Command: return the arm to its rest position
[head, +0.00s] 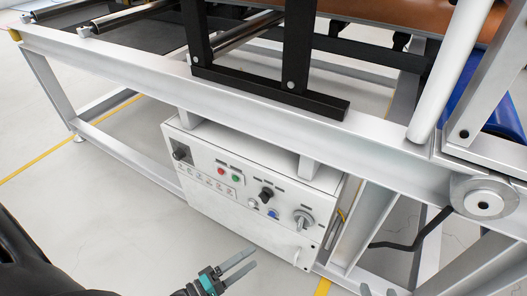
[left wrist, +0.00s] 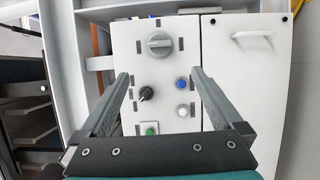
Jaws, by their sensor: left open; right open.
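My left gripper (head: 254,256) is open and empty in front of the lower part of the white control box (head: 250,190) in the head view. In the left wrist view, its two fingers (left wrist: 160,73) stand apart, with the panel showing between them. The grey rotary switch (left wrist: 159,43) is beyond the fingertips. The black knob (left wrist: 146,92), blue button (left wrist: 181,84), white button (left wrist: 182,110) and green button (left wrist: 150,130) appear between the fingers. I see no contact with them. The tips of my right gripper (head: 378,291) show at the bottom edge of the head view, apart; the rest is cut off.
A grey metal frame (head: 110,62) runs above and around the box, with a black bracket (head: 270,92) on its beam. A black cable (head: 412,238) hangs at the right. The box has a white handle (left wrist: 252,35). Open floor (head: 110,200) lies left of the box.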

